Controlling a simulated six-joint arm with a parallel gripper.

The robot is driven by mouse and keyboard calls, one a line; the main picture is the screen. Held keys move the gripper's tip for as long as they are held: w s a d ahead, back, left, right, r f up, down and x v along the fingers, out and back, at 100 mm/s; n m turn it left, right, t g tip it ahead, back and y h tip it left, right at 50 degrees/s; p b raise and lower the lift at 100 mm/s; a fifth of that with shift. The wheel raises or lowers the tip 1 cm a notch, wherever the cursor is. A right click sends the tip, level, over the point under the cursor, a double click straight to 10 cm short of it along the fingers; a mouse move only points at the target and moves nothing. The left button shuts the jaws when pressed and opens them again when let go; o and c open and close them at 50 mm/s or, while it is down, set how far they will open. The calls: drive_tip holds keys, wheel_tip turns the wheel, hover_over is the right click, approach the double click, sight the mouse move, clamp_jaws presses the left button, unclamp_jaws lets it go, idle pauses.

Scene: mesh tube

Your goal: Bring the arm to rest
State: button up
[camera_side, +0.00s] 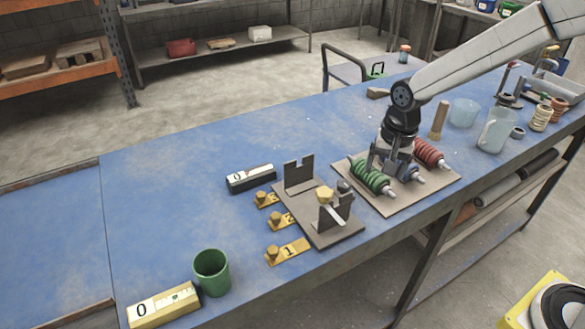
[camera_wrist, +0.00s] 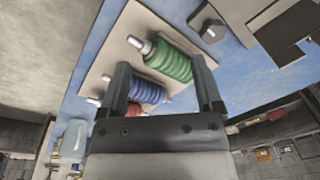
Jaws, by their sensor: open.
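My gripper (camera_side: 389,167) is over the board (camera_side: 432,190) of ribbed rolls in the side view, pointing down with its fingers spread. The board carries a green roll (camera_side: 372,178), a blue roll (camera_side: 412,174) and a red roll (camera_side: 430,153), each on a pale rod. The gripper partly hides the blue roll. In the wrist view, the two dark fingers of my gripper (camera_wrist: 161,66) stand apart. The blue roll (camera_wrist: 147,92) and green roll (camera_wrist: 170,62) show beyond them; I cannot tell whether a finger touches either roll. The red roll is mostly hidden there.
Left of the board is a grey fixture (camera_side: 335,236) with upright plates and a yellow knob. Yellow numbered tags (camera_side: 288,251), a black box (camera_side: 251,179), a green cup (camera_side: 212,272) and a yellow block (camera_side: 163,306) stand further left. Jars (camera_side: 497,130) stand right. The table's far left is bare.

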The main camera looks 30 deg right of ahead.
drive_tip(key=s+d+f+n+t, duration=0.1)
drive_tip(key=s+d+f+n, duration=0.1)
drive_tip(key=s+n, duration=0.6)
drive_tip(key=s+d, duration=0.1)
drive_tip(key=s, duration=0.3)
drive_tip(key=shift+s+n, duration=0.15)
drive_tip(key=shift+n, duration=0.15)
idle(0.4)
